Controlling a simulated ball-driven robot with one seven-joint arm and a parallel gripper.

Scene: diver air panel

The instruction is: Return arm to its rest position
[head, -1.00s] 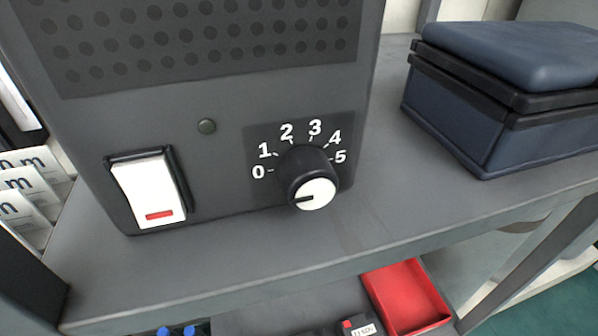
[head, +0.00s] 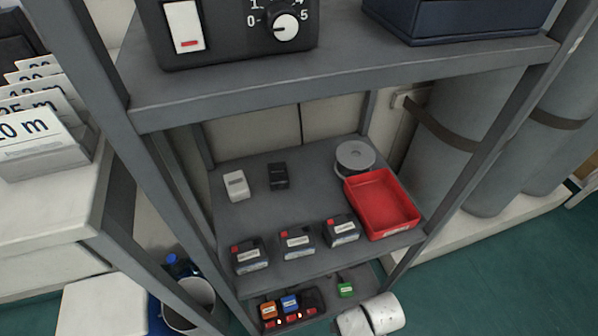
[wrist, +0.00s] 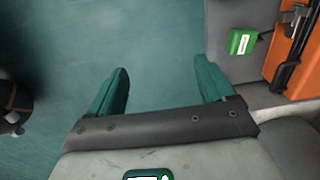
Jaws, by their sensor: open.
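My gripper (wrist: 162,85) shows in the wrist view with its two green fingers spread apart and nothing between them. Green floor lies beyond the fingers. The arm and gripper do not show in the head view. The dark panel box (head: 235,50) stands on the top shelf in the head view, with a white rocker switch (head: 184,25) and a black knob with a white face (head: 286,27). The top of the box is cut off.
The grey rack's top shelf (head: 350,75) also holds a blue case (head: 450,20). Below are a red tray (head: 383,205), a grey round item (head: 355,157) and several small batteries. In the wrist view, an orange case (wrist: 285,55) and a green block (wrist: 242,41) are at the right.

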